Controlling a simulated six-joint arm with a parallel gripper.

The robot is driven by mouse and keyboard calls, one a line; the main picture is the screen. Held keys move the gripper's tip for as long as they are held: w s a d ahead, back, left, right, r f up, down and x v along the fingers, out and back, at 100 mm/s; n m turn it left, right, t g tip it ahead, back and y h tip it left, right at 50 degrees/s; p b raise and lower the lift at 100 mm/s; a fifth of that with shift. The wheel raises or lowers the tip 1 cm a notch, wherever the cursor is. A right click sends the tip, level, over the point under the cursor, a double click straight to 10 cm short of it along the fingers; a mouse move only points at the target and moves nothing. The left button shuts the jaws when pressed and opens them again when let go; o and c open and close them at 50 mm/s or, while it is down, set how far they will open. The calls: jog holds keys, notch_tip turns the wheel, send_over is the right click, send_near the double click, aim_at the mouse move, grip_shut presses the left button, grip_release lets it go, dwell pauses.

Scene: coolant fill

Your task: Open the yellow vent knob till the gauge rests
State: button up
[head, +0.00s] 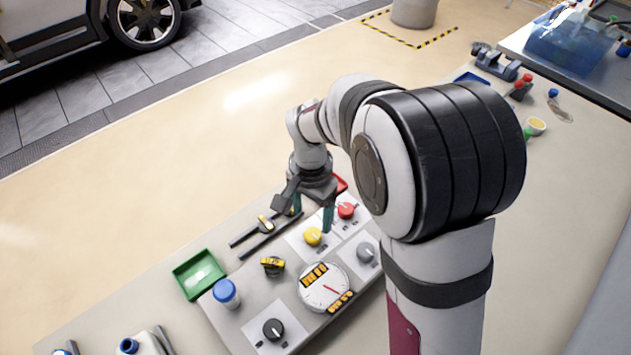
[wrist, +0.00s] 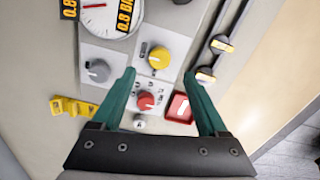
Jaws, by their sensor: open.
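The yellow vent knob (head: 313,236) sits on a pale plate on the panel, left of a red knob (head: 346,211) and a grey knob (head: 365,251). The yellow knob also shows in the wrist view (wrist: 159,58), beyond my fingertips. My gripper (head: 312,207) is open and empty above the panel. In the wrist view its green fingers (wrist: 158,82) stand apart, with the red knob (wrist: 146,100) between them, nearer than the yellow knob. The round white gauge (head: 324,286) has a red needle. Its dial is partly cut off in the wrist view (wrist: 103,15).
A black knob (head: 273,329) and a yellow-black knob (head: 272,265) are on the panel. A blue-capped jar (head: 226,294) and green tray (head: 199,274) stand at its left.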

aim_at(312, 234)
notch_tip(312, 234, down, 7)
dwell(0.3)
grip_shut()
